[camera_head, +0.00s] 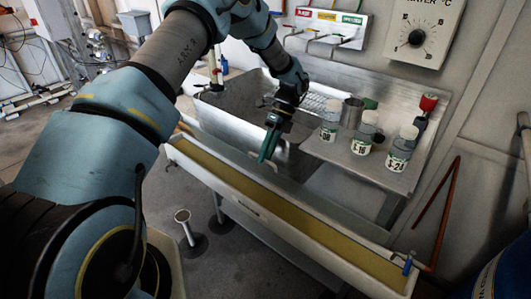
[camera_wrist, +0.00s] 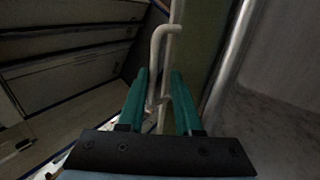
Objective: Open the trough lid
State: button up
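The long white trough (camera_head: 310,232) runs along the front of the sink, with a yellowish surface inside its rim. A grey-green strip (camera_head: 345,218) runs along its back edge; I cannot tell whether this is the lid. My gripper (camera_head: 266,155) points down by the back edge of the trough, near its middle. In the wrist view my gripper (camera_wrist: 160,85) has its two teal fingers apart. A pale bent rod, like a handle (camera_wrist: 164,32), shows in the gap between them, with space on the sides. Contact is not clear.
The metal sink (camera_head: 240,115) lies behind the trough. Labelled bottles (camera_head: 361,135) and a metal cup (camera_head: 352,112) stand on the shelf at right. A blue valve (camera_head: 407,266) is at the trough's right end. A white post (camera_head: 184,225) stands on the floor in front.

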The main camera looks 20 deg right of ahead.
jog(key=b+v, duration=0.2)
jog(key=v, duration=0.8)
jog(key=shift+w+d+b, duration=0.1)
jog(key=shift+d+b, duration=0.05)
jog(key=shift+b, duration=0.25)
jog(key=shift+d+r, duration=0.1)
jog(key=shift+r, duration=0.2)
jog(key=shift+w+a+r+n, duration=0.15)
jog(key=shift+w+a+n, duration=0.15)
jog(key=shift+a, duration=0.1)
jog(key=a+r+n+t+h, duration=0.1)
jog(key=a+r+n+h, duration=0.1)
jog(key=a+n, duration=0.65)
jog(key=a+r+n+t+h, duration=0.1)
jog(key=a+r+n+h, duration=0.15)
jog(key=a+n, duration=0.65)
jog(key=s+a+n+t+h, duration=0.1)
jog(key=s+a+n, duration=0.4)
jog(key=a, duration=0.4)
jog(key=s+a+n+t, duration=0.1)
jog(key=s+a+n, duration=0.4)
jog(key=a, duration=0.4)
jog(key=shift+s+n+t+h, duration=0.2)
jog(key=shift+n+t+h, duration=0.2)
jog(key=shift+n, duration=0.15)
